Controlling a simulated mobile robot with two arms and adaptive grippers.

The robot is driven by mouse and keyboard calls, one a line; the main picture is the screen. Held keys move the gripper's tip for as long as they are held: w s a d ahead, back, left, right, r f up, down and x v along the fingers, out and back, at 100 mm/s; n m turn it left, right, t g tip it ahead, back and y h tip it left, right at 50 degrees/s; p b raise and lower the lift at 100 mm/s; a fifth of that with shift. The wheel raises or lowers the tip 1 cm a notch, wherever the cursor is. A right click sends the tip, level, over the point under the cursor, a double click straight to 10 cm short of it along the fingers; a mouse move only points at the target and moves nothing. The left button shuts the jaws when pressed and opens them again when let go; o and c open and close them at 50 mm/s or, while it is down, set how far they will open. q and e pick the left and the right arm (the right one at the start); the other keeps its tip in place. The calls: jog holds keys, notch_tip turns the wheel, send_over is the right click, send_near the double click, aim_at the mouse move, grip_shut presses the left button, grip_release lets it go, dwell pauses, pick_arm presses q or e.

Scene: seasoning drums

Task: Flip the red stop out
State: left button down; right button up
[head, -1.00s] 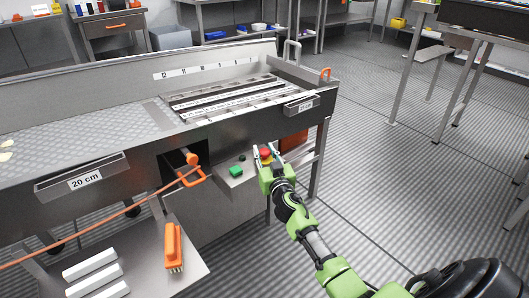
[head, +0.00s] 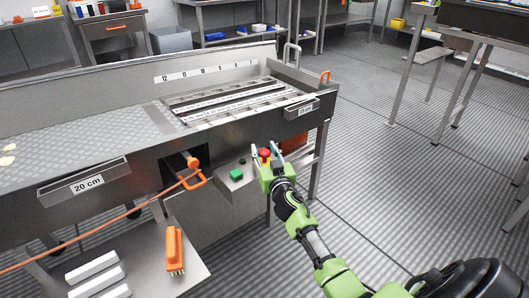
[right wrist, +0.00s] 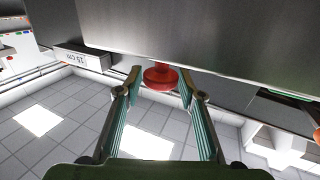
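The red stop (head: 265,153) is a round red button on the small control box at the right end of the steel table's front. It also shows in the right wrist view (right wrist: 160,77), near the middle below a grey metal face. My right gripper (head: 267,149) is open, its two fingers pointing at the box. In the right wrist view the fingertips (right wrist: 159,82) stand one on each side of the red stop. I cannot tell whether either finger touches it. My left gripper is not in view.
A green button (head: 236,174) and a small dark knob (head: 242,161) sit on the same box. An orange handle (head: 193,180) is to its left. An orange brush (head: 174,249) and white bars (head: 92,268) lie on the lower shelf.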

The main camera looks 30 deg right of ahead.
jog(key=shift+f, duration=0.1)
jog(key=shift+s+a, duration=0.1)
jog(key=shift+s, duration=0.1)
jog(key=v, duration=1.1)
jog(key=shift+s, duration=0.3)
jog(key=shift+a, duration=0.1)
